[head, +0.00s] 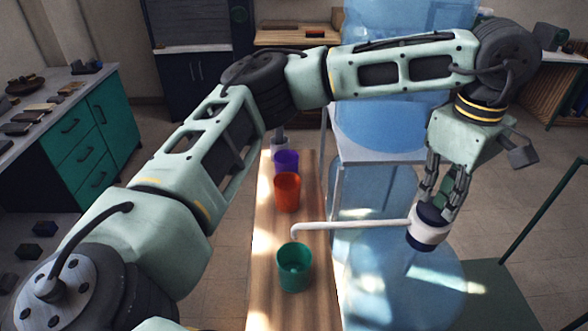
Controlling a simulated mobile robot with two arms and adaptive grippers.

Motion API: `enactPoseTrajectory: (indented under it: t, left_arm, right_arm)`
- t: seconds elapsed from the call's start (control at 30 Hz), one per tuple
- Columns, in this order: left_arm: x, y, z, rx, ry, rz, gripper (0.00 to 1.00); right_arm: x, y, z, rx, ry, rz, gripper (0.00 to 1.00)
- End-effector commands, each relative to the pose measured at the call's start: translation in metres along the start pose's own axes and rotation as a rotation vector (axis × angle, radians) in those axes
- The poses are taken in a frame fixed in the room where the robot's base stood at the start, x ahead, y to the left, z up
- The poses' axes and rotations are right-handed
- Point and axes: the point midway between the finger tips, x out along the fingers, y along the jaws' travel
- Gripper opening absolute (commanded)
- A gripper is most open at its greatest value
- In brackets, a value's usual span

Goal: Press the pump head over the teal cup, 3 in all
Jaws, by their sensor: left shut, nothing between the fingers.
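The teal cup stands upright on a narrow wooden bench (268,295). My right gripper is not in view.
An orange cup (287,191) and a purple cup (286,161) stand farther back on the bench. More blue bottles (375,125) stand behind, partly covered by my arm. A green-fronted cabinet (92,135) is at left. Floor shows on both sides.

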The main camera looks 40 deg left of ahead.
Motion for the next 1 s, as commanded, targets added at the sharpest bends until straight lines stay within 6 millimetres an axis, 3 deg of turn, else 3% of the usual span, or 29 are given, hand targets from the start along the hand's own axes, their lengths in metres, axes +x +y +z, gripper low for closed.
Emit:
enactPoseTrajectory:
  t: [0.53,1.0]
  left_arm:
    - [-0.027,0.000,0.000,0.001,0.001,-0.003,0.00]
    - [-0.028,0.000,0.000,0.001,0.000,-0.002,0.00]
  right_arm:
    - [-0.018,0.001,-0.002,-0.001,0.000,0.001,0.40]
    - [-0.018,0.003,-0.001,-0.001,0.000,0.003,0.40]
